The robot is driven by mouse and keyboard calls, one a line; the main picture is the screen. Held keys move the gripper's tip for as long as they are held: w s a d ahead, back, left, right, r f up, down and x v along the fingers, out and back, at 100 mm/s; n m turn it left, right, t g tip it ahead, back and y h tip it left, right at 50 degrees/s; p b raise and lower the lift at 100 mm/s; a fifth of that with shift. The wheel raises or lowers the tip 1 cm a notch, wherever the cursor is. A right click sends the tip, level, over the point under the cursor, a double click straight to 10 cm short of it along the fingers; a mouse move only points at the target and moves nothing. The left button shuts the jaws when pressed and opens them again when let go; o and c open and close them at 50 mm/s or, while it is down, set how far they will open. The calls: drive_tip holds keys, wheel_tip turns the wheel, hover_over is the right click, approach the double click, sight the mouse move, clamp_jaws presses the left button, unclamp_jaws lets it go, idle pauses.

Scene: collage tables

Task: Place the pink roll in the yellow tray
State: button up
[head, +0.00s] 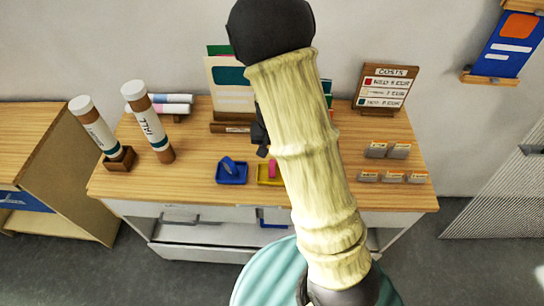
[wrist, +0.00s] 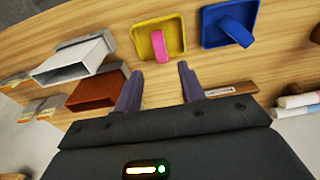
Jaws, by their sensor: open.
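The yellow tray (head: 262,178) sits on the wooden table, partly hidden by my arm in the head view; it shows whole in the wrist view (wrist: 173,29). The pink roll (head: 272,168) is in the yellow tray, seeming to lean with one end toward the tray's edge. The wrist view shows the pink roll (wrist: 160,47) within the tray's outline. My gripper (wrist: 160,72) is open, with nothing between its fingers. Its fingertips point toward the pink roll and appear apart from it. My gripper is mostly hidden behind my arm in the head view.
A blue tray (head: 232,179) holding a blue roll (head: 229,164) is left of the yellow tray. White-capped tubes (head: 145,115) stand at the table's left. A sign board (head: 385,88) and small card holders (head: 393,176) are on the right. The table front is clear.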

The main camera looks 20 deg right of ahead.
drive_tip(key=shift+r, duration=0.5)
drive_tip(key=s+r+n+t, duration=0.1)
drive_tip(key=s+r+n, duration=0.2)
drive_tip(key=s+r, duration=0.7)
drive_tip(key=s, duration=0.3)
drive_tip(key=shift+d+n, duration=0.2)
drive_tip(key=shift+n, duration=0.1)
drive_tip(key=shift+c, duration=0.4)
